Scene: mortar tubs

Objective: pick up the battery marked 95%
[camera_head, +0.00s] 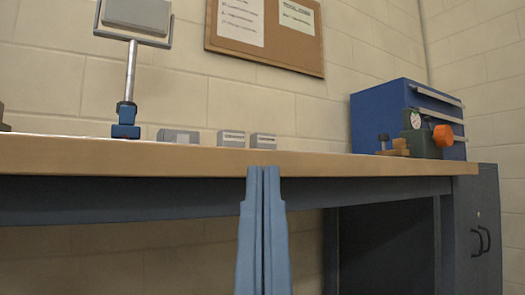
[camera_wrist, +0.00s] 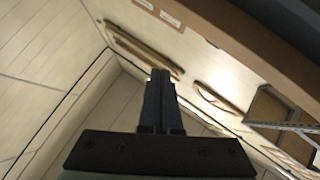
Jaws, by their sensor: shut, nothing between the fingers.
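Three small grey blocks with pale faces stand on the workbench top: a left one (camera_head: 178,136), a middle one (camera_head: 231,139) and a right one (camera_head: 262,140). They may be batteries, but their markings are too small to read, so I cannot tell which one is marked 95%. My gripper (camera_head: 263,170) points up in front of the bench's front edge, below the middle and right blocks in the picture. Its two blue fingers are together and empty. The wrist view also shows my gripper (camera_wrist: 161,76) shut, with no block between the fingers.
The wooden workbench (camera_head: 100,155) crosses the view; its low viewing angle hides most of the top. A blue lamp-like stand (camera_head: 126,120) is at left. A blue drawer cabinet (camera_head: 385,112) and a device with an orange knob (camera_head: 443,135) are at right. A corkboard (camera_head: 268,50) hangs behind.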

